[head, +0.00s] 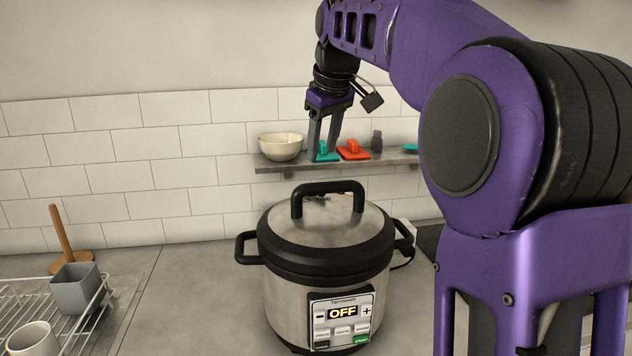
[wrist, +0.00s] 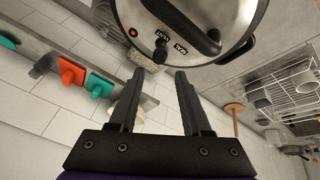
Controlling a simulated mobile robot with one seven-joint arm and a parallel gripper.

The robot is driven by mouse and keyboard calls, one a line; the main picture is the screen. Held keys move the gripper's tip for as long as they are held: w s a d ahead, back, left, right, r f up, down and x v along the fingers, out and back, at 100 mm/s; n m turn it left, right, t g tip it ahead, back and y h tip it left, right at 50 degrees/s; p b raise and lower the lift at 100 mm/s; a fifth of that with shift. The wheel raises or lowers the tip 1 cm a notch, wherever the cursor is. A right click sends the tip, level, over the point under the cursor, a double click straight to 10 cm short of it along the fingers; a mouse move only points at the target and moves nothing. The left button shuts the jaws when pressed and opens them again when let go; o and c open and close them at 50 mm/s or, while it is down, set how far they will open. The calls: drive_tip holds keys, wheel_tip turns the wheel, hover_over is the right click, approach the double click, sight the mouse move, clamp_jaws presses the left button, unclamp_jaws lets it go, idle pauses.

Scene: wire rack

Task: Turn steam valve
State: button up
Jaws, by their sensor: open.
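The pressure cooker (head: 325,260) stands upright on the counter, with a steel lid, black arched handle (head: 328,188) and a panel reading OFF. Small parts behind the handle (head: 322,197) are mostly hidden in the head view. In the wrist view the lid (wrist: 215,15) carries a small red button (wrist: 133,33) and two dark labels near its rim.
A dish rack (head: 75,325) with cups stands at left. The counter between rack and cooker is clear.

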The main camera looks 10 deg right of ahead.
drive_tip(key=x, duration=1)
drive_tip(key=shift+w+f, duration=0.1)
drive_tip(key=shift+f, duration=0.05)
clamp_jaws()
